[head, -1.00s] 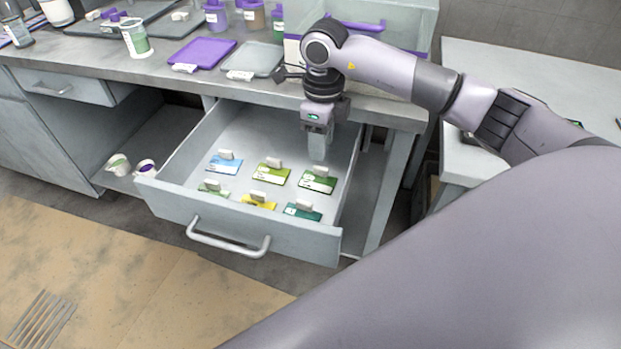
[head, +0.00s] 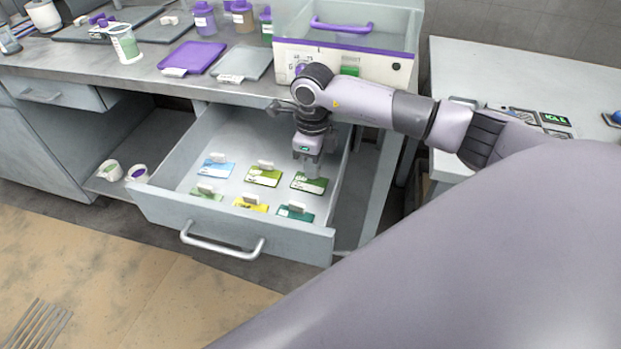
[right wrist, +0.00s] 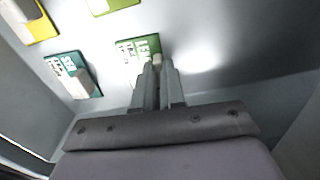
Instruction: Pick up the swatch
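Several colour swatches with pale upright tabs lie in the open drawer (head: 166,207). A blue one (head: 213,171), an olive-green one (head: 264,179) and a green one (head: 305,187) form the back row. A yellow one (head: 250,208) and a teal one (head: 294,215) are in front. My right gripper (head: 311,178) points down over the green swatch. In the right wrist view, that swatch (right wrist: 130,50) lies at the tips of the right gripper (right wrist: 159,68), its tab between the two fingers. A narrow gap shows between the fingers; contact with the tab is unclear. My left gripper is not in view.
The counter above the drawer holds a purple tray (head: 192,57), a grey tray (head: 240,64) and a cup (head: 125,45). A pale bin with a purple handle (head: 342,26) stands behind my right arm.

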